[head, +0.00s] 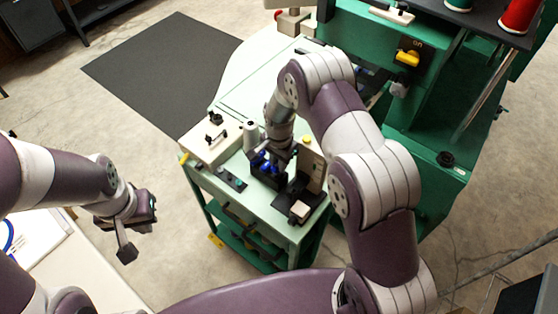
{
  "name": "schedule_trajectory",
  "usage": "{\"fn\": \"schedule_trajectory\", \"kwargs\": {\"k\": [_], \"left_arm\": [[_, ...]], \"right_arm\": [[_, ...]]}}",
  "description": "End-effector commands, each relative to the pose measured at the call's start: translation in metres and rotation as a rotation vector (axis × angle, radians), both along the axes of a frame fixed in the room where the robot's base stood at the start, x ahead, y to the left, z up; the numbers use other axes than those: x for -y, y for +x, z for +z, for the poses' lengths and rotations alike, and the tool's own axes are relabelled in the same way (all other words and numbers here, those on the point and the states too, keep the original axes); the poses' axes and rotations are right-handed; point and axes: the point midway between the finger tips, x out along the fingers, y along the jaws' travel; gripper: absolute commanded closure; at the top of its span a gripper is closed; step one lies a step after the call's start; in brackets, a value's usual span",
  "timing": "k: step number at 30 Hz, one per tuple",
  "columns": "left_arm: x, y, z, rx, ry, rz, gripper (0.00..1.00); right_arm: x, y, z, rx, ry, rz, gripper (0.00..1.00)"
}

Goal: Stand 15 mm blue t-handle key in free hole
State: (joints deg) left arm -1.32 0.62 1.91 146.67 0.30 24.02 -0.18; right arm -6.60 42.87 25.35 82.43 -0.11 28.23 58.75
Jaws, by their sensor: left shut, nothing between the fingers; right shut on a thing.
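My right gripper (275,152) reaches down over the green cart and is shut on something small. Blue handles (261,163) show right beside its fingers, above a dark block (266,179). The held thing looks like the blue t-handle key, but the gripper and arm cover most of it. I cannot make out the free hole or whether the key's tip is in it. My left gripper (127,248) is shut and empty, out over the floor to the left of the cart.
A green machine (425,160) stands at the right. A white table (70,265) is at lower left.

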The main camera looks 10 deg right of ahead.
Motion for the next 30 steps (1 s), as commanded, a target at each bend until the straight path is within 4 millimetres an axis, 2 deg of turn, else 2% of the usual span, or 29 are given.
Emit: {"fn": "schedule_trajectory", "kwargs": {"k": [1,12,13,15,16,25,28,30], "left_arm": [[0.000,0.000,-0.001,0.000,0.000,0.000,1.00],[0.000,0.000,-0.002,0.000,0.000,0.000,1.00],[0.000,0.000,-0.001,0.000,0.000,0.000,1.00],[0.000,0.000,-0.001,0.000,0.000,0.000,1.00],[0.000,0.000,-0.001,0.000,0.000,0.000,1.00],[0.000,0.000,-0.001,0.000,0.000,0.000,1.00],[0.000,0.000,-0.006,0.000,0.000,0.000,1.00],[0.000,0.000,-0.011,0.000,0.000,0.000,1.00]], "right_arm": [[0.000,-0.014,-0.012,-0.038,-0.003,0.000,1.00],[0.000,-0.016,-0.012,-0.039,-0.004,-0.001,1.00],[0.000,-0.015,-0.012,-0.038,-0.004,0.000,0.76],[0.000,-0.014,-0.011,-0.034,-0.004,0.000,0.53],[0.000,-0.013,-0.010,-0.033,-0.003,0.000,0.50],[0.000,-0.010,-0.005,-0.022,-0.002,0.000,0.50],[0.000,-0.009,0.009,-0.019,-0.002,0.000,0.50],[-0.001,-0.009,0.026,-0.017,-0.002,0.000,0.50]]}}
